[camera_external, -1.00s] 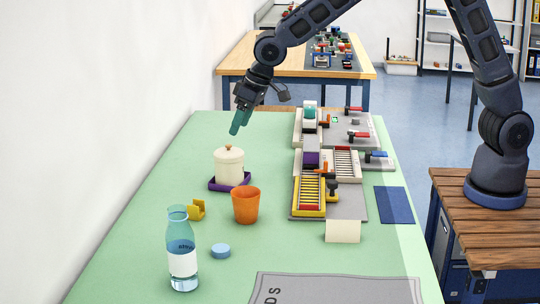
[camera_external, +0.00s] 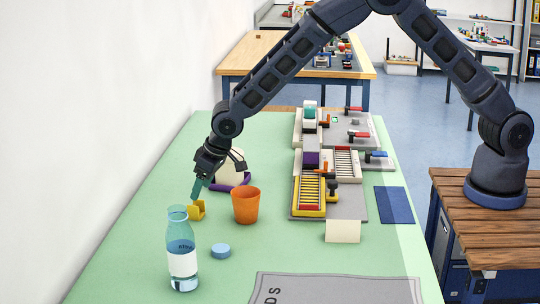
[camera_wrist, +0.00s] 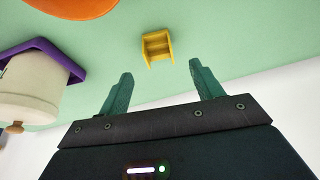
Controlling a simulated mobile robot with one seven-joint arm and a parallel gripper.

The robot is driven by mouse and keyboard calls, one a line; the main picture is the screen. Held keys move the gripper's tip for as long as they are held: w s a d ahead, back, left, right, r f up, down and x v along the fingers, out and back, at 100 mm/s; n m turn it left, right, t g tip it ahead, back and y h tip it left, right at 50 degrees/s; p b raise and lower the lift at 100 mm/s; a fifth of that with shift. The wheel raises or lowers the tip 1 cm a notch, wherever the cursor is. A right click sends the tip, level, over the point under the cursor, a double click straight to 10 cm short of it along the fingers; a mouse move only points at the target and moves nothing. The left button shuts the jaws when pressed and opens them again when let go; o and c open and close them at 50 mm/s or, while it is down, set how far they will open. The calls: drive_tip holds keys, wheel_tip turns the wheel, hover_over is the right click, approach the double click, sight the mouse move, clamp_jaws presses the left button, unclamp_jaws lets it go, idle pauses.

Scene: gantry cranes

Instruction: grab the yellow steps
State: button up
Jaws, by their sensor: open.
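The yellow steps (camera_external: 197,210) are a small yellow block on the green table, left of the orange cup. In the wrist view the yellow steps (camera_wrist: 157,46) lie ahead of my fingertips, roughly between their lines and apart from them. My gripper (camera_external: 196,190) points down just above and behind the steps in the external view. In the wrist view my gripper (camera_wrist: 160,72) has its two green fingers spread, with nothing between them.
An orange cup (camera_external: 246,206) stands right of the steps. A cream lidded jar (camera_external: 231,168) on a purple tray (camera_external: 240,187) is behind, partly hidden by my gripper. A glass bottle (camera_external: 182,262) and blue disc (camera_external: 221,251) are in front. Crane models (camera_external: 310,195) stand right.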

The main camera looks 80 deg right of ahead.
sight(196, 210)
drive_tip(key=shift+x, duration=3.75)
drive_tip(key=shift+s, duration=0.1)
drive_tip(key=c, duration=1.1)
drive_tip(key=shift+o, duration=0.2)
